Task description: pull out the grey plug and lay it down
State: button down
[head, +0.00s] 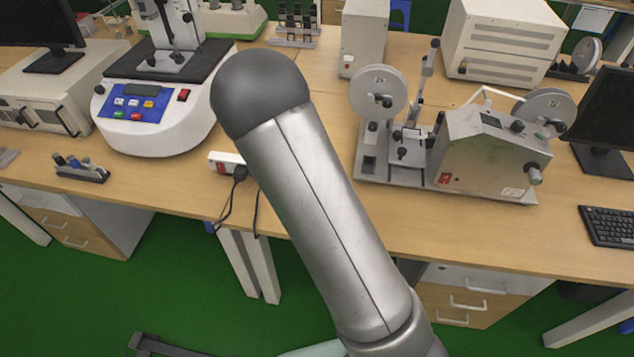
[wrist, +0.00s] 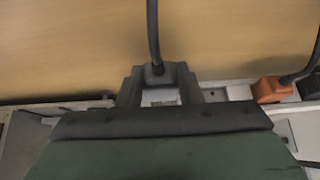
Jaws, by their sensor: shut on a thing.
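The dark grey plug (wrist: 157,75) is in the wrist view, between the two fingers, with its black cord running up out of the top of the picture. My gripper (wrist: 159,82) is shut on this plug. The white power strip (wrist: 236,92) runs across behind and below the fingers. Whether the plug is seated in the strip or clear of it cannot be told, as my gripper covers that spot. In the head view only the left end of the power strip (head: 226,157) shows; my arm hides the gripper and the grey plug.
An orange plug (wrist: 270,90) sits in the strip right of my gripper, with a black plug (wrist: 311,86) beside it. A white test machine (head: 160,110) stands left of the strip, a reel machine (head: 490,155) to the right. Bare wooden table (head: 330,125) lies between.

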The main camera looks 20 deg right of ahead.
jog(key=shift+f+b, duration=1.05)
jog(key=shift+f, duration=0.15)
jog(key=c, duration=0.9)
grip_release()
jog(key=p+v, duration=0.7)
jog(key=v, duration=1)
jog(key=shift+a+r, duration=0.1)
jog(key=shift+r, duration=0.2)
jog(key=shift+s, duration=0.1)
